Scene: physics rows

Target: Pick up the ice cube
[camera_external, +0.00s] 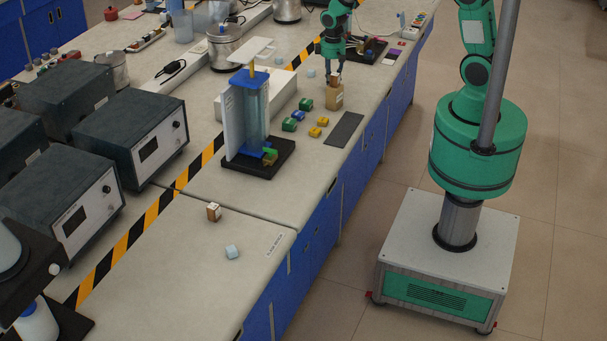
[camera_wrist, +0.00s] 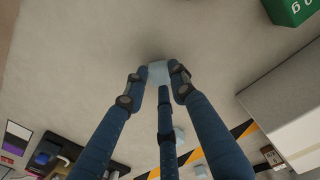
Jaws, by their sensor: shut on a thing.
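My gripper (camera_external: 335,77) is at the far right part of the bench, just above or in front of a tan box (camera_external: 334,99). In the wrist view my gripper (camera_wrist: 158,82) has its three dark blue fingers closed in around a pale bluish ice cube (camera_wrist: 158,70), partly hidden by the fingertips. I cannot make out this cube clearly in the external view. Another pale blue cube (camera_external: 311,73) lies on the bench left of the gripper. A further pale blue cube (camera_external: 232,252) lies on the near part of the bench.
Several green, blue and yellow blocks (camera_external: 317,132) and a dark flat strip (camera_external: 344,130) lie near the gripper. A blue-framed stand (camera_external: 258,170) on a black base rises to the left. A small brown-white block (camera_external: 214,212) is on the near bench, which is mostly clear.

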